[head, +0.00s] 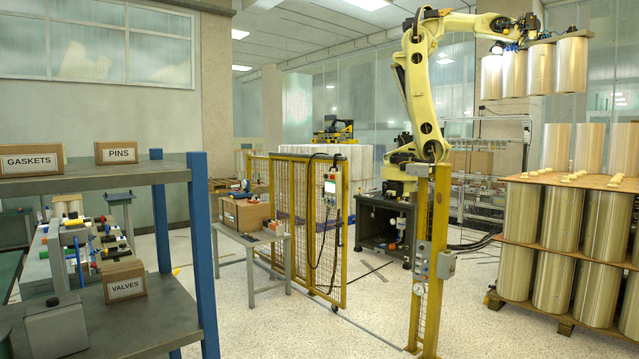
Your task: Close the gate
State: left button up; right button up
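The gate (328,252) appears to be a yellow-framed wire-mesh panel in the middle of the head view. A control box with a small screen (331,188) and a hanging cable is on its upper right part. A wide gap separates the panel's right edge from a yellow post (432,262) with a grey switch box (446,264), so the gateway stands open. A floor track line runs below the gap. Neither of my grippers is in view.
A grey shelf with blue posts (203,250) fills the left foreground. A small grey table (251,238) stands before the fence. A yellow robot arm (423,90) stands behind the gap. Stacked metal cylinders on a pallet (556,215) stand at right. Floor in front is clear.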

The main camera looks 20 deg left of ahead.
aim_at(337, 158)
jog(key=i+z, duration=0.45)
jog(key=i, duration=0.45)
jog(key=i+l+u, duration=0.15)
jog(key=i, duration=0.4)
jog(key=i+l+u, duration=0.1)
jog(key=i, duration=0.4)
jog(key=i+j+u, duration=0.15)
jog(key=i+u, duration=0.55)
jog(key=u, duration=0.15)
jog(key=i+l+u, duration=0.1)
jog(key=i+u, duration=0.7)
jog(key=i, duration=0.6)
